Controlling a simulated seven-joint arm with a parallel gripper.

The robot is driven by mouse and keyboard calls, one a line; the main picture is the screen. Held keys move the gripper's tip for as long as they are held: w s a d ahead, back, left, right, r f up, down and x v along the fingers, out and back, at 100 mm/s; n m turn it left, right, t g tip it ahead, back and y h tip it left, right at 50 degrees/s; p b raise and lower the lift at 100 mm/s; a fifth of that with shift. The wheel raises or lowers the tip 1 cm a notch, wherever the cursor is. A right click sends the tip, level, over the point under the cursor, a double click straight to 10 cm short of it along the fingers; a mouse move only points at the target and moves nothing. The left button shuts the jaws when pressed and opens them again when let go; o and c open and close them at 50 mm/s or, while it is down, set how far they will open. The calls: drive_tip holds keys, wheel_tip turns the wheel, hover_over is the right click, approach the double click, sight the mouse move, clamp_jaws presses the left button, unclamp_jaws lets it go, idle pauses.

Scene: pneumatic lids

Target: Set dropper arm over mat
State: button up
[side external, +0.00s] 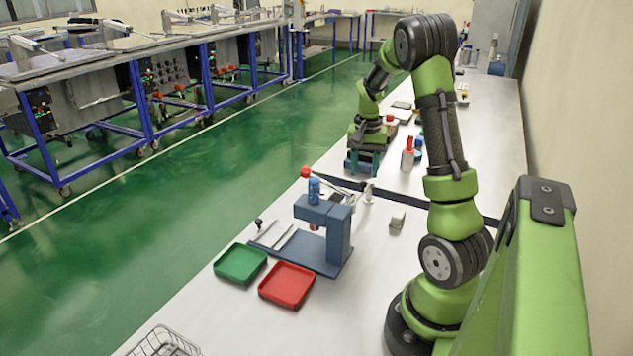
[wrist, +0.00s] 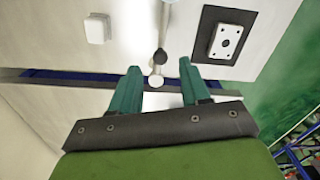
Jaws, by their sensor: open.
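My gripper (side external: 362,168) hangs over the far part of the bench, pointing down. In the wrist view its two teal fingers (wrist: 159,72) are apart with nothing held between them. A thin pale post with a dark rounded part (wrist: 160,56) and a pale round end (wrist: 156,80) shows between and just past the fingertips; it may be the dropper arm. It seems to be the small pale post (side external: 369,191) below my gripper in the side view. A dark plate with a white holed centre (wrist: 226,38) lies to its right; I cannot tell whether it is the mat.
A blue press (side external: 338,235) with a red-knobbed lever stands nearer the camera. A green tray (side external: 240,263), a red tray (side external: 287,285) and a wire basket (side external: 163,343) lie in front. A pale block (side external: 397,219) sits right of the post. Red-capped bottles (side external: 407,155) stand behind.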

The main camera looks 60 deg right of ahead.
sight(363, 182)
drive_tip(key=shift+f, duration=1.8)
clamp_jaws()
